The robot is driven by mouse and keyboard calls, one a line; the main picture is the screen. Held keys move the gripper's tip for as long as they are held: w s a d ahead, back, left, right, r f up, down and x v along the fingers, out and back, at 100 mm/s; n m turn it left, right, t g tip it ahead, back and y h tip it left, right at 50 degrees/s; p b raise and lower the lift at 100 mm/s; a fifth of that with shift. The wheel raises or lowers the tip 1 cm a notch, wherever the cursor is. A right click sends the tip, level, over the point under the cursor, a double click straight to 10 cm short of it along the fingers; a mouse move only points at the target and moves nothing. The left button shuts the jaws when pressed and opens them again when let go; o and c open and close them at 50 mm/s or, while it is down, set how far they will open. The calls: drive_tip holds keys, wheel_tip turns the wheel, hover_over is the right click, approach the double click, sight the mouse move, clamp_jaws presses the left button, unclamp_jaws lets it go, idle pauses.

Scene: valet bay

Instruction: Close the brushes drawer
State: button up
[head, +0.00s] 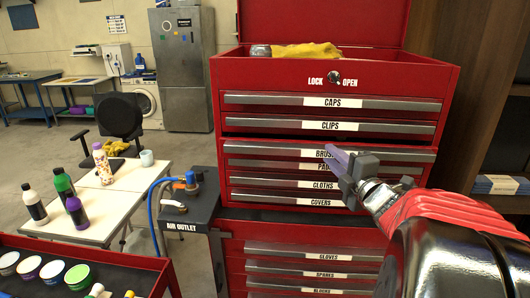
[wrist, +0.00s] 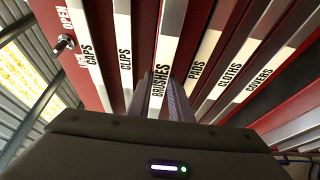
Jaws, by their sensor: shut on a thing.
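The brushes drawer (head: 268,148) is in the red tool chest, below the clips drawer (head: 270,124). Its front stands a little forward of its neighbours, with a dark gap above it. My gripper (head: 337,158) reaches in from the right, its fingers at the middle of this drawer's front and partly over its label. In the wrist view the fingers (wrist: 167,93) meet the front beside the BRUSHES label (wrist: 161,82). The gripper is shut on the drawer's pull edge; the exact contact is partly hidden.
The pads, cloths and covers drawers sit below, and the caps drawer (head: 270,100) above; these look shut. A yellow cloth (head: 305,50) lies in the chest's top, under the raised lid. An air outlet stand (head: 200,215) is at the left. A wooden shelf (head: 490,120) stands at the right.

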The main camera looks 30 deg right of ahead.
drive_tip(key=shift+f, duration=0.35)
clamp_jaws()
drive_tip(key=shift+w+d, duration=0.3)
drive_tip(key=shift+w, duration=0.1)
drive_tip(key=shift+w+d+f, duration=0.1)
drive_tip(key=shift+w+d, duration=0.4)
drive_tip(key=shift+w, duration=0.2)
drive_tip(key=shift+w+d, duration=0.5)
drive_tip(key=shift+w, duration=0.2)
drive_tip(key=o, duration=0.9)
unclamp_jaws()
drive_tip(key=shift+w, duration=0.1)
drive_tip(key=shift+c, duration=0.2)
drive_tip(key=shift+r, duration=0.2)
